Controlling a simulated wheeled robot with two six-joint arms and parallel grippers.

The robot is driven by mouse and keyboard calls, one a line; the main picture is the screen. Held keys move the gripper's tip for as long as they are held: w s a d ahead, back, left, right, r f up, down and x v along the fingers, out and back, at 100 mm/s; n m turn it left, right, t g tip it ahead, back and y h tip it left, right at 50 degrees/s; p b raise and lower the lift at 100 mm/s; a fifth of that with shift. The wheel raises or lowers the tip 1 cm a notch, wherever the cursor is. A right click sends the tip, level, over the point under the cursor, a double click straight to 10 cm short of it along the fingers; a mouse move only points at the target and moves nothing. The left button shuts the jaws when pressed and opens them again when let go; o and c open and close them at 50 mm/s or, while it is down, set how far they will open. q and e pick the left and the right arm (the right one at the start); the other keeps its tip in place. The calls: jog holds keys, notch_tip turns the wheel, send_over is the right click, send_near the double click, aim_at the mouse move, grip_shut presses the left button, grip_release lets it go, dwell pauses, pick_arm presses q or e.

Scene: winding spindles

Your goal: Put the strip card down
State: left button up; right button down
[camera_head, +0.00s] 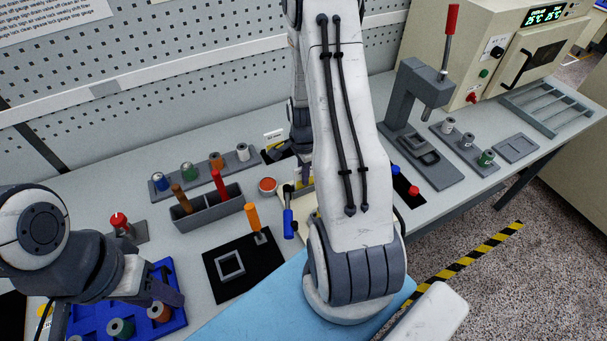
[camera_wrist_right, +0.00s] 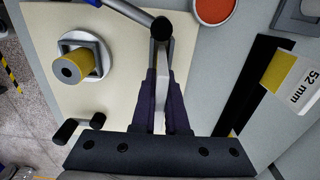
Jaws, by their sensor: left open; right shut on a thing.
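My right gripper (camera_wrist_right: 162,75) is shut on a thin, pale strip (camera_wrist_right: 161,100), seen almost edge-on between the dark fingers in the right wrist view. It looks like the strip card, but its face is hidden. The fingers are over the cream base plate (camera_wrist_right: 115,100) of the winder, right of a yellow spool (camera_wrist_right: 83,63) on its spindle. A card marked "52 mm" (camera_wrist_right: 290,83) with a yellow band stands at the right by a black strip. My left gripper (camera_head: 165,291) is open above the blue tray (camera_head: 170,268).
A blue-handled crank (camera_head: 288,222) is at the winder. A red-orange round dish (camera_head: 267,185) is beside it. A grey tool rack (camera_head: 206,209), a black mat (camera_head: 225,283) with a square frame, and a grey press (camera_head: 410,105) stand on the bench.

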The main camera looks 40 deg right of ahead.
jog(key=shift+f, duration=0.5)
jog(key=c, duration=0.9)
grip_release()
jog(key=shift+f, duration=0.1)
jog(key=shift+c, duration=0.2)
notch_tip(320, 180, up, 11)
jog(key=shift+f+b, duration=0.1)
jog(key=shift+b, duration=1.05)
jog(key=shift+r, duration=0.8)
